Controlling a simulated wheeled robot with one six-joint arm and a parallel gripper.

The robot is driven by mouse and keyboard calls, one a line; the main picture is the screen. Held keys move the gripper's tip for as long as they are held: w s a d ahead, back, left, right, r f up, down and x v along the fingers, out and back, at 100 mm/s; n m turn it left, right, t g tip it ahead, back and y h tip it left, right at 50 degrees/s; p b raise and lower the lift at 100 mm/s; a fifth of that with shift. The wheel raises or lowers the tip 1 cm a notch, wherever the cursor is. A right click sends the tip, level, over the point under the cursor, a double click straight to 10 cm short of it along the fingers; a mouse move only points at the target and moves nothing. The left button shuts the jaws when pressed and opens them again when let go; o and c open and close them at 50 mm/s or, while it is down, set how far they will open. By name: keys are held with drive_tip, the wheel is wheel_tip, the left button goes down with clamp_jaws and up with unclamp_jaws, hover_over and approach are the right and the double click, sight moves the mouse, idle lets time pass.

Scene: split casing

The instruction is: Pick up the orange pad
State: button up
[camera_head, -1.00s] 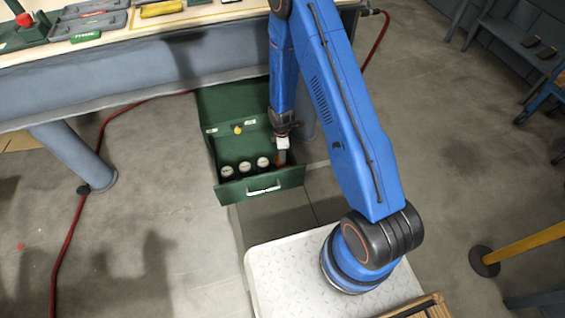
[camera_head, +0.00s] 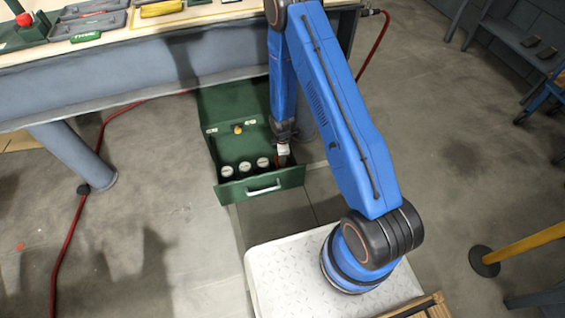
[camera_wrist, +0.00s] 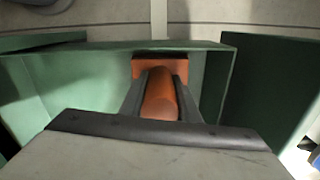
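The orange pad (camera_wrist: 160,66) is in the green drawer, near its right side. In the wrist view it shows a flat orange block with a rounded orange grip standing out toward the camera. My gripper (camera_wrist: 163,90) has one finger on each side of that grip, very close to it. I cannot tell whether the fingers press on it. In the head view my gripper (camera_head: 281,157) reaches down into the right front part of the open drawer (camera_head: 228,195), and the pad is mostly hidden there.
Several round white-topped items (camera_head: 245,167) stand in a row left of my gripper, inside the drawer. The drawer's front wall has a pale handle (camera_head: 264,190). The workbench (camera_head: 140,75) overhangs behind. A red hose (camera_head: 75,225) runs over the floor at left.

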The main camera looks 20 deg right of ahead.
clamp_jaws()
drive_tip(key=shift+r, duration=5.05)
